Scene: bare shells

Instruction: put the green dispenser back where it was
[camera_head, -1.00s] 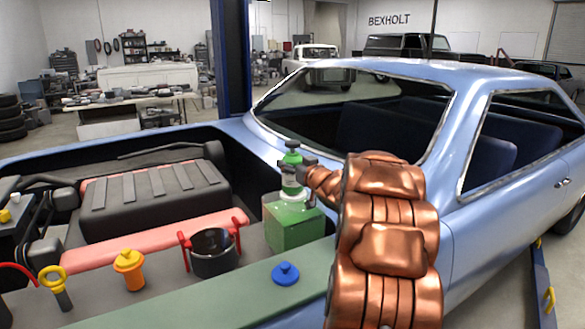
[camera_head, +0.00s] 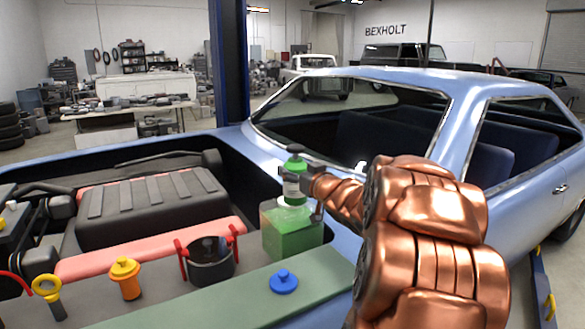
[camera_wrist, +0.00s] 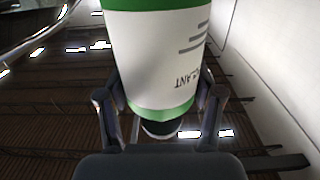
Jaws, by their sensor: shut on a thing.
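The green dispenser (camera_head: 291,187) is a bottle with a green pump top and a white label. My gripper (camera_head: 303,178) is shut around it from the right. In the head view the dispenser looks roughly upright, directly above or just behind a translucent green tank (camera_head: 285,238); I cannot tell whether they touch. In the wrist view the dispenser (camera_wrist: 155,55) fills the space between the two fingers of my gripper (camera_wrist: 160,98). Its white label has dark print upside down, with green bands and a dark end. The dispenser's base is not clearly visible.
A blue knobbed cap (camera_head: 284,283) sits on the green fender ledge (camera_head: 225,305). A black pot with red handles (camera_head: 209,263), an orange container (camera_head: 125,280) and a yellow-ringed stick (camera_head: 48,290) stand left. The engine (camera_head: 150,205) lies behind them. The blue car body (camera_head: 400,120) rises at right.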

